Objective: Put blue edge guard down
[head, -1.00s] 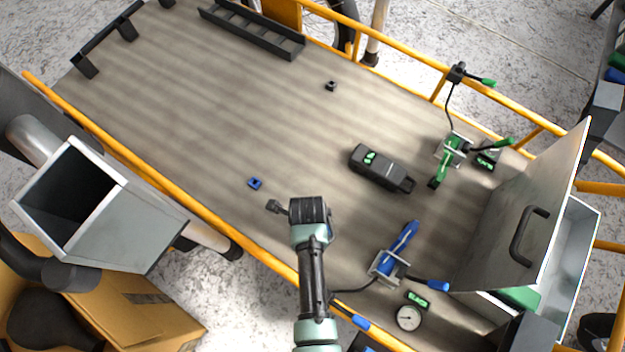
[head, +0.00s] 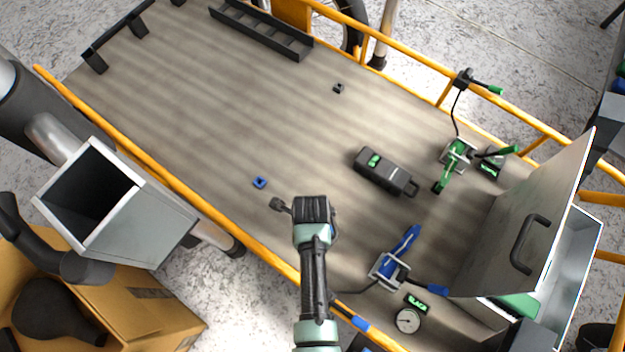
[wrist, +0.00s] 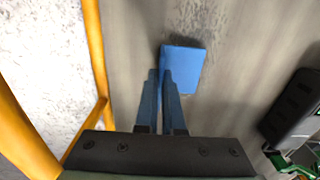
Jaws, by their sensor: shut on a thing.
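The blue edge guard (wrist: 183,68) is a small blue block at the tips of my gripper (wrist: 166,78) in the wrist view. The two blue-grey fingers are close together and shut on it. In the head view the edge guard (head: 259,183) shows over the wooden deck (head: 200,110), up and left of the dark gripper body (head: 312,209). I cannot tell whether the guard touches the deck.
A black case (head: 385,171), a blue clamp (head: 390,268), a green clamp (head: 456,160), a round gauge (head: 407,320) and an open lidded box (head: 570,262) are to the right. A yellow rail (head: 150,160) borders the near side. The deck's upper left middle is clear.

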